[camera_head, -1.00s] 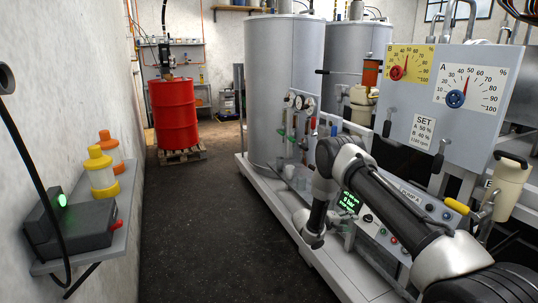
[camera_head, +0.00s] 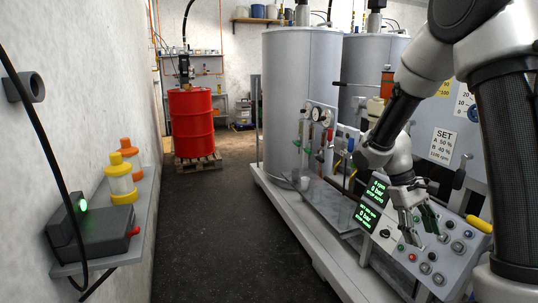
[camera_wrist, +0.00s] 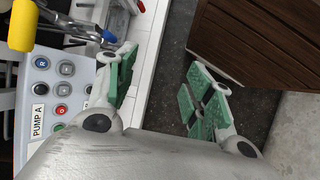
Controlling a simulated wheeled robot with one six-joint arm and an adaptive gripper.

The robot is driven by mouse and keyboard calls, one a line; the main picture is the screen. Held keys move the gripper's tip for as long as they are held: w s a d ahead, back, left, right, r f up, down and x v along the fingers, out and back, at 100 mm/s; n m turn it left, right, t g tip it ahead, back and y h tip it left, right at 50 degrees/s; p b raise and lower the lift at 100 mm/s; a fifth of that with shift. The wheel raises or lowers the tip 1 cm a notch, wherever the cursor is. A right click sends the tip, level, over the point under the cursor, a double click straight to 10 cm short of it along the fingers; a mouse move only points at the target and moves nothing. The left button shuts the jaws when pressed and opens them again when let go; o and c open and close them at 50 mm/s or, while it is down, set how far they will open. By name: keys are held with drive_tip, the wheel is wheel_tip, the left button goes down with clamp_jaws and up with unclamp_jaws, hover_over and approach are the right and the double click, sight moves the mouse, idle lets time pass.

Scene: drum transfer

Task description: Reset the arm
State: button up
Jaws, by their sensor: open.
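My arm is folded up at the right of the head view, with its upper links rising out of the picture. My gripper (camera_head: 418,222) hangs in front of the control panel (camera_head: 437,262) of the pump station. In the wrist view, my gripper (camera_wrist: 165,92) shows its green-padded fingers spread wide apart with nothing between them. Dark floor and part of the white frame lie behind the fingers. The panel with its PUMP A label (camera_wrist: 38,120) and buttons shows at the left of the wrist view.
A red drum (camera_head: 192,125) stands on a wooden pallet at the back. Two grey tanks (camera_head: 300,100) stand behind the panel. A wall shelf at left holds a dark device (camera_head: 90,236) and two bottles. The floor aisle (camera_head: 220,240) is clear. A brown wooden object (camera_wrist: 260,40) shows in the wrist view.

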drive_tip(key=s+a+r+m+t+y, duration=0.3)
drive_tip(key=s+r+t, duration=0.5)
drive_tip(key=s+r, duration=0.8)
drive_tip(key=shift+a+r+t+y, duration=0.3)
drive_tip(key=shift+r+y, duration=0.35)
drive_tip(key=shift+y, duration=0.05)
